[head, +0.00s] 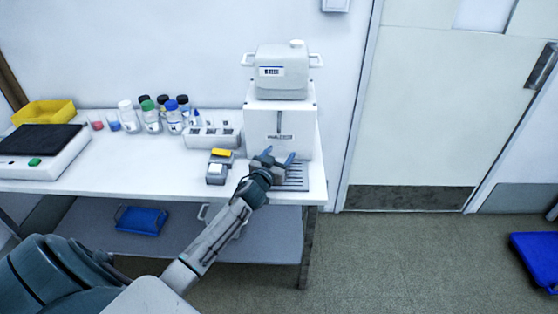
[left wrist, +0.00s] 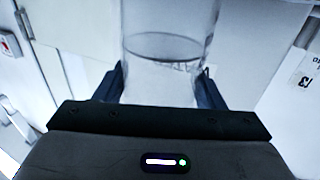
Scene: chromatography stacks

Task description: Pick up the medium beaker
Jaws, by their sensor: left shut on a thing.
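The medium beaker (left wrist: 170,30) is a clear glass vessel with liquid in it, seen in the left wrist view between my two fingers. My left gripper (head: 274,157) is shut on it, and the gripper also shows in the left wrist view (left wrist: 161,86). In the head view the gripper is at the front of the white instrument (head: 281,121), above its slotted tray (head: 297,178). The beaker cannot be clearly made out in the head view. My right gripper is not in view.
The white bench (head: 105,175) also holds a white rack (head: 212,137), several bottles (head: 151,117), small beakers (head: 113,121), a black-topped device (head: 40,140) and a yellow tray (head: 44,112). A blue tray (head: 141,220) sits on the lower shelf. The bench's front middle is clear.

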